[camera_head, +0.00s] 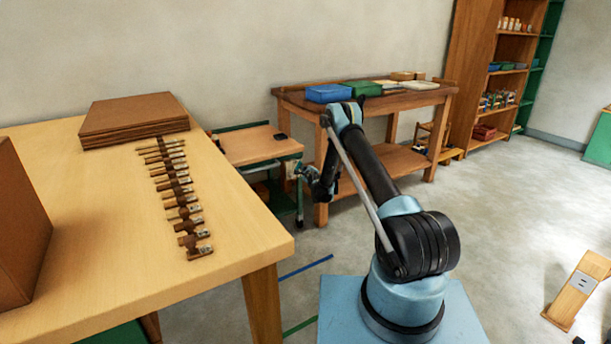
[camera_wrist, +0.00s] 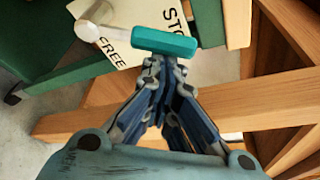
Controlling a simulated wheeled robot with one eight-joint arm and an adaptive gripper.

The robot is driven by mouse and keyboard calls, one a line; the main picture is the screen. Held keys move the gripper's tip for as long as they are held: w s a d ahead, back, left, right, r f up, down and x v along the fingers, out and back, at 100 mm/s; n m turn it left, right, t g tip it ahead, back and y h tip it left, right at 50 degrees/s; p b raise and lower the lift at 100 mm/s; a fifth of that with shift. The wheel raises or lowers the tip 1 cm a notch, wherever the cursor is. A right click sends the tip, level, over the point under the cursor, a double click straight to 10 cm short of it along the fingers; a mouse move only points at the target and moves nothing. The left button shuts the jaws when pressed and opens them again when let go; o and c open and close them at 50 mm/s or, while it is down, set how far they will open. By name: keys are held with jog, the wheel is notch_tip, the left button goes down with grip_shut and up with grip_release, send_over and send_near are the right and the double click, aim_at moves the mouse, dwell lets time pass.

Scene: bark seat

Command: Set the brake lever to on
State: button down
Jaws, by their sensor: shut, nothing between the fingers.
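The brake lever has a teal handle (camera_wrist: 158,41) on a metal stem in the wrist view. It lies across a cream plate (camera_wrist: 128,52) marked "FREE" on one side and "STO", partly cut off, on the other; the handle points between the two words. My gripper (camera_wrist: 161,66) is shut and empty, its fingertips just below the handle in the picture; I cannot tell whether they touch it. In the head view my gripper (camera_head: 309,173) is by the front right corner of a small wooden-topped cart (camera_head: 250,146) with a green frame. The lever is too small to make out there.
A workbench (camera_head: 372,104) with blue and green trays stands just behind the gripper. A large table (camera_head: 100,225) with a row of small wooden pieces and brown boards is on the left. Open floor (camera_head: 505,205) lies to the right.

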aim_at(298, 165)
jog(key=shift+s+a+r, duration=0.5)
jog(key=shift+a+r, duration=0.1)
jog(key=shift+a, duration=0.05)
jog(key=shift+s+a+r, duration=0.45)
jog(key=shift+a+r, duration=0.15)
jog(key=shift+a, duration=0.05)
jog(key=shift+s+a, duration=0.1)
jog(key=shift+a, duration=0.1)
jog(key=shift+r, duration=0.1)
